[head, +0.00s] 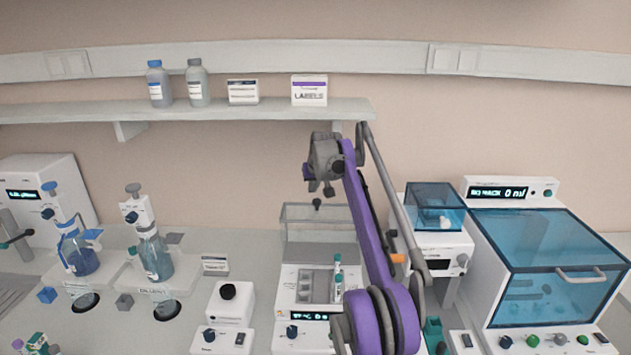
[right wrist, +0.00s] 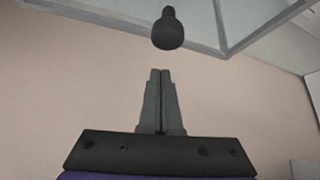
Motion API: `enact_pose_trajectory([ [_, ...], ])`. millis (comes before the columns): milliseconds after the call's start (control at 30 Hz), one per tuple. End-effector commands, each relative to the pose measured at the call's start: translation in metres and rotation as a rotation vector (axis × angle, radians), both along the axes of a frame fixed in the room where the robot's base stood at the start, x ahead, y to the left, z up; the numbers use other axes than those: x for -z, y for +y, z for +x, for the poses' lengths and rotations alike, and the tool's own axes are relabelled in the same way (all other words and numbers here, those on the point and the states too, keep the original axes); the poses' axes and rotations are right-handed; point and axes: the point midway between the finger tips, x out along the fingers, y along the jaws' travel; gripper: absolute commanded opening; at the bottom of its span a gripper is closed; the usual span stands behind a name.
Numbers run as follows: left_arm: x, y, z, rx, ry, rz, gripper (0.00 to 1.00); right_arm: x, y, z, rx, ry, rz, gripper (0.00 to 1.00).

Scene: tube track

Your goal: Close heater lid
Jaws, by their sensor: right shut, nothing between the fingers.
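The heater (head: 290,313) is a white block unit with a lit display and a dark knob on its front. Its clear lid (head: 300,238) stands open and upright at the back of the unit. A black lid knob (head: 317,203) is at the lid's top edge. A tube with a teal cap stands in the heater's block. My right gripper (head: 319,190) is shut and empty, just above the lid knob in the head view. In the right wrist view its closed fingertips (right wrist: 160,72) point at the lid knob (right wrist: 168,30), apart from it, with the lid (right wrist: 120,12) behind. My left gripper is out of view.
My right arm hides part of the bench right of the heater. A white device with a blue clear cover (head: 437,205) and a large blue-windowed cabinet (head: 545,260) stand to the right. Dispenser bottles (head: 152,255) stand at left. A wall shelf (head: 200,113) is above.

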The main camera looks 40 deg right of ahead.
Motion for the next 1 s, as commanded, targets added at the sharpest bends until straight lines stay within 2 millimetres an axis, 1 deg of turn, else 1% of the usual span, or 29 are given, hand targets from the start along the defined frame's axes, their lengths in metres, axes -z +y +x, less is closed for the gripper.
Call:
enact_pose_trajectory([
  [33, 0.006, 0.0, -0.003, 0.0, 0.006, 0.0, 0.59, 0.0, 0.004, -0.009, 0.001, 0.002, 0.0, 0.0],
  [100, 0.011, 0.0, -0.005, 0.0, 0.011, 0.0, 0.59, 0.001, 0.007, -0.015, 0.0, 0.003, 0.0, 0.0],
  [300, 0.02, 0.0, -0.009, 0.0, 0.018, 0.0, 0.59, -0.001, 0.014, -0.031, 0.0, 0.002, 0.0, 0.0],
  [400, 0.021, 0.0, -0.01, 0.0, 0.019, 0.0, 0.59, -0.002, 0.016, -0.035, 0.0, 0.001, -0.001, 0.0],
  [1000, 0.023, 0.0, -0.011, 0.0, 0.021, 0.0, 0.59, -0.004, 0.016, -0.04, 0.0, -0.008, -0.008, 0.0],
])
